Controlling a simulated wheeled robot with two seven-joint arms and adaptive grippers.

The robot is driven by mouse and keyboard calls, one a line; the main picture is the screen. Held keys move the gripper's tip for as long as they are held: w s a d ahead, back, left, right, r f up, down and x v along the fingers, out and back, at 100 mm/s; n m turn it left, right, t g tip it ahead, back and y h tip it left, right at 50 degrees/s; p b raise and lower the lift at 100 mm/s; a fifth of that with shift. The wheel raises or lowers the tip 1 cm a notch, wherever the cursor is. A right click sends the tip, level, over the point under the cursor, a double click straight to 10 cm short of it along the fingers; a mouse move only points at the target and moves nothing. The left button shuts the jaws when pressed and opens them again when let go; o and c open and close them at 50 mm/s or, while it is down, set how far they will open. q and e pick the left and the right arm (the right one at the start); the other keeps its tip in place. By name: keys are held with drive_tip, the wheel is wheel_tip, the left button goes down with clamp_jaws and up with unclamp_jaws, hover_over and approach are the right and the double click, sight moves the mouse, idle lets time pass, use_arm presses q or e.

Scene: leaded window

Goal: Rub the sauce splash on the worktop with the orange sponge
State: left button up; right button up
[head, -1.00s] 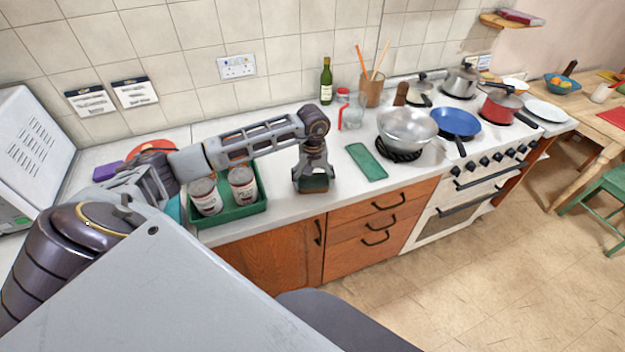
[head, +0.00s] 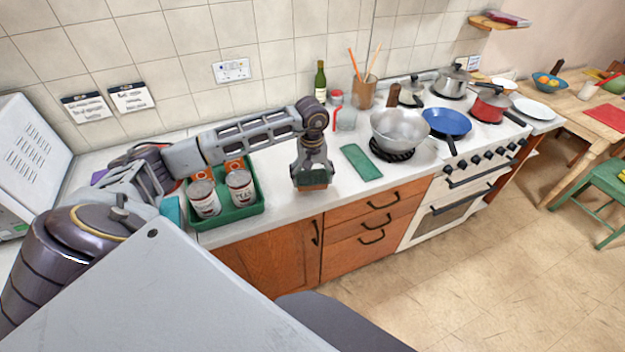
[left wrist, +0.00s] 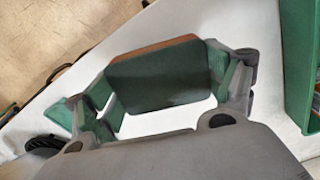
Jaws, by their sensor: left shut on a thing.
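My left gripper (head: 312,176) is shut on the orange sponge (head: 312,185), at the front part of the white worktop (head: 336,197). In the left wrist view the sponge (left wrist: 155,76) shows a dark green face and a thin orange edge between the fingers (left wrist: 165,88). I cannot tell whether the sponge touches the worktop or hangs just above it. The sauce splash is not visible in either view; the gripper and sponge may hide it. My right gripper is not in view.
A green tray (head: 240,213) with cans and orange packets stands left of the gripper. A green cloth or mat (head: 361,162) lies to the right, before the steel wok (head: 400,128) on the stove. A glass jar (head: 346,119) and a bottle (head: 320,80) stand behind.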

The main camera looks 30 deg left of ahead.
use_arm(q)
drive_tip(key=shift+r+p, duration=0.7)
drive_tip(key=shift+r, duration=1.25)
